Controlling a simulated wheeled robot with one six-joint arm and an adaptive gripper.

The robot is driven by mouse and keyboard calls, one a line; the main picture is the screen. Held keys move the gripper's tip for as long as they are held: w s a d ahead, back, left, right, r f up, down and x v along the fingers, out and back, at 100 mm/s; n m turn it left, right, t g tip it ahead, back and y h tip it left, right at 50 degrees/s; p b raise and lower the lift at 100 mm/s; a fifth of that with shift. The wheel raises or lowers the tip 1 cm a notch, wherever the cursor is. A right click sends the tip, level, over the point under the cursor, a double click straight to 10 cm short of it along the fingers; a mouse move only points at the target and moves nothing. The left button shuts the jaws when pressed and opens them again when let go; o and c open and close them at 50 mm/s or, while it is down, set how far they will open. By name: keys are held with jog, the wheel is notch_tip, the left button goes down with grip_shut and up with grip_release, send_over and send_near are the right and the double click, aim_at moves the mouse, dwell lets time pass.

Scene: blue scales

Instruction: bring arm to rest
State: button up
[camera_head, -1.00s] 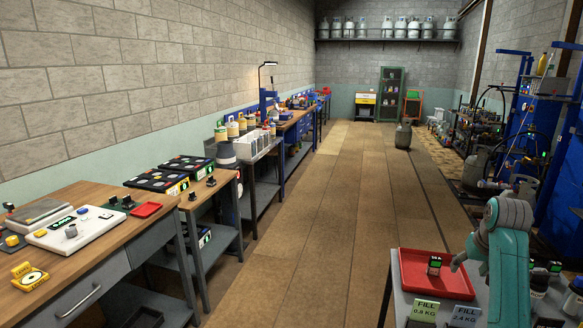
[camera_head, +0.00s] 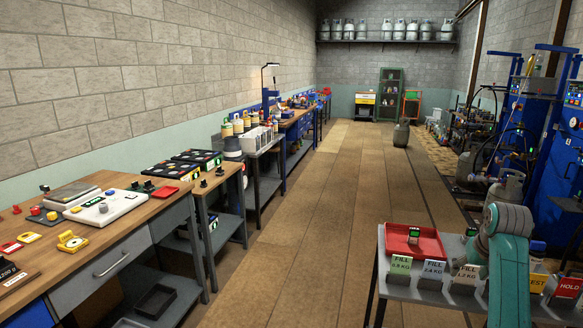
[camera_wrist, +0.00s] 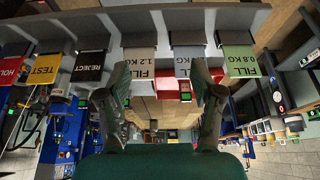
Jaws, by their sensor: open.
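My teal arm (camera_head: 506,245) is folded at the lower right of the head view, in front of the labelled table's edge; its gripper end is hard to make out there. The fingers point at the row of hanging table labels, which appear upside down. The fingers overlap the labels in the picture; I cannot tell the distance.
A red tray (camera_head: 414,255) with a small black device (camera_head: 414,236) lies on the grey table at right. Labels such as FILL 0.8 KG (camera_head: 400,266) hang along its edge. A long wooden workbench (camera_head: 118,228) runs at left. The floor aisle (camera_head: 310,225) between is clear.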

jog(key=s+a+f+t, duration=0.1)
jog(key=s+a+f, duration=0.2)
jog(key=f, duration=0.5)
jog(key=s+a+f+t, duration=0.1)
jog(key=s+a+f, duration=0.1)
jog(key=a+f, duration=0.35)
jog(key=s+a+f, duration=0.2)
jog(key=s+f, duration=0.1)
jog(key=f, duration=0.6)
jog(key=s+a+f+n+t, duration=0.1)
jog(key=s+a+f, duration=0.35)
jog(key=s, duration=0.25)
jog(key=s+a+f+t, duration=0.2)
jog(key=s+a+f, duration=0.25)
jog(key=s, duration=0.35)
jog(key=s+a+r+n+t, duration=0.1)
jog(key=s+a+r, duration=0.15)
jog(key=s, duration=0.75)
jog(key=s+a+r+t, duration=0.15)
jog(key=s+a, duration=0.25)
jog(key=s, duration=0.6)
jog(key=s+a+r+n+t+y, duration=0.1)
jog(key=s+a+r+t, duration=0.1)
jog(key=s+r, duration=1.3)
jog(key=shift+a+t, duration=0.35)
jog(key=shift+t, duration=0.1)
